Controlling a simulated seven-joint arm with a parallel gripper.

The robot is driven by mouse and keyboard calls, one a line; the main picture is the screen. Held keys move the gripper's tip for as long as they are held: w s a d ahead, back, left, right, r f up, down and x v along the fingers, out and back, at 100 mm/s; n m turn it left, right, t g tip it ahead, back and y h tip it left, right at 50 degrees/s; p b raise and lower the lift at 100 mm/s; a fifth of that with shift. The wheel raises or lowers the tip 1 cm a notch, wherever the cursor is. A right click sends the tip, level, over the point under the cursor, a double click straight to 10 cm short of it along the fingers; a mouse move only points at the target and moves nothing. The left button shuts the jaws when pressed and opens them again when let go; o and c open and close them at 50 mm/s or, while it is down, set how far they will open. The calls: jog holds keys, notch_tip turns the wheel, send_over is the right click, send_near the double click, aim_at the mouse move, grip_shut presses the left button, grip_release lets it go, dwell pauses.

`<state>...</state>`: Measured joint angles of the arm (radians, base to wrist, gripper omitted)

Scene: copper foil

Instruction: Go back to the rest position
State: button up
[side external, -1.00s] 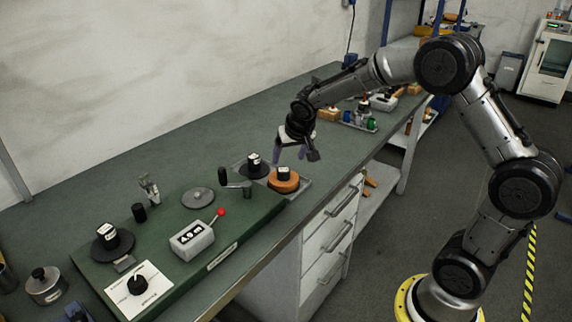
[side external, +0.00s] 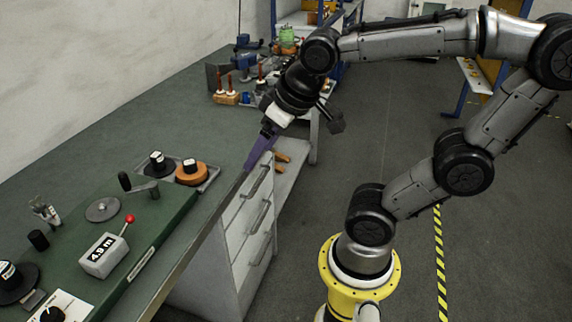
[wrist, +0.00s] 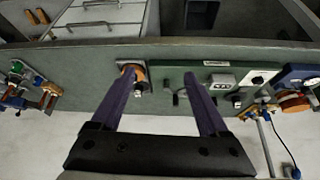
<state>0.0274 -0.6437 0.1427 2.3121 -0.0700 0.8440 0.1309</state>
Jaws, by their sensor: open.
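My gripper (side external: 256,152) is open and empty, its purple fingers pointing down in the side view, just right of the bench's front edge as pictured. The fingers (wrist: 159,75) are spread apart in the wrist view, with nothing between them touching either one.
The green board (side external: 160,225) carries a crank (side external: 140,186), a grey disc (side external: 103,209) and a grey counter box (side external: 103,255) with a red-knobbed lever. Tools and a wooden block (side external: 226,98) stand farther back. Drawers (side external: 255,215) sit under the bench edge.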

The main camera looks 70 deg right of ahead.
jog(key=shift+n+y, duration=0.4)
jog(key=shift+n, duration=0.3)
jog(key=s, duration=0.1)
jog(key=s+a+f, duration=0.1)
jog(key=s, duration=0.3)
jog(key=shift+s+a+f, duration=0.2)
jog(key=shift+a+f, duration=0.1)
jog(key=shift+a, duration=0.05)
